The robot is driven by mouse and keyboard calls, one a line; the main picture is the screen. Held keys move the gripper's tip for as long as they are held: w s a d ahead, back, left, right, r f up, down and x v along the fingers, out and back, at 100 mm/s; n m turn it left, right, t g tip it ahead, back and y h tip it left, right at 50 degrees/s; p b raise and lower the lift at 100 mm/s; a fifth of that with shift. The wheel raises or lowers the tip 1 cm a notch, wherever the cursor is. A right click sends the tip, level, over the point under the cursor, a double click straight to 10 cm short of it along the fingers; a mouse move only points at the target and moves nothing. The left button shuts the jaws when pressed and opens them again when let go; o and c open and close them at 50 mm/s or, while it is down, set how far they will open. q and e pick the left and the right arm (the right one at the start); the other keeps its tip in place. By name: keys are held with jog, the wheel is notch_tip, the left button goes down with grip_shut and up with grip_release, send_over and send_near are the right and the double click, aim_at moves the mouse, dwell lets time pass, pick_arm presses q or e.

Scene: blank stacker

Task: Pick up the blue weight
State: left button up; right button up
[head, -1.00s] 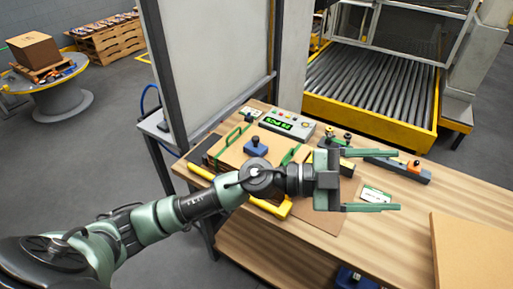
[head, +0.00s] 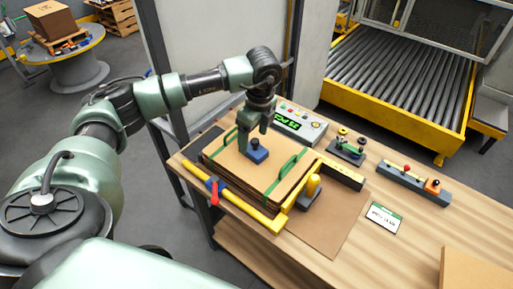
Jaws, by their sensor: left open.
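The blue weight (head: 257,155), a small block with a knob on top, rests on the stack of brown cardboard blanks (head: 268,180) on the wooden table. My left gripper (head: 257,147) points down over the weight. Its green fingers are open and reach down close to the weight's knob. I cannot tell whether they touch it. The gripper hides part of the stack's back edge. My right gripper is not in view.
Yellow guide bars (head: 235,200) border the stack, with a red-handled clamp (head: 214,190) at the left. A counter box (head: 297,124) stands behind. Fixtures and a label card (head: 382,217) lie to the right. A roller conveyor (head: 395,85) is at the back.

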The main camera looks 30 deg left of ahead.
aim_at(254, 146)
pick_arm(q)
jog(key=shift+f+p, duration=0.35)
jog(key=shift+f, duration=0.1)
jog(key=f, duration=0.1)
jog(key=f+p, duration=0.1)
jog(key=f, duration=0.1)
jog(key=shift+w+a, duration=0.1)
jog(key=shift+w, duration=0.25)
jog(key=shift+f, duration=0.75)
grip_shut()
jog(key=shift+w, duration=0.1)
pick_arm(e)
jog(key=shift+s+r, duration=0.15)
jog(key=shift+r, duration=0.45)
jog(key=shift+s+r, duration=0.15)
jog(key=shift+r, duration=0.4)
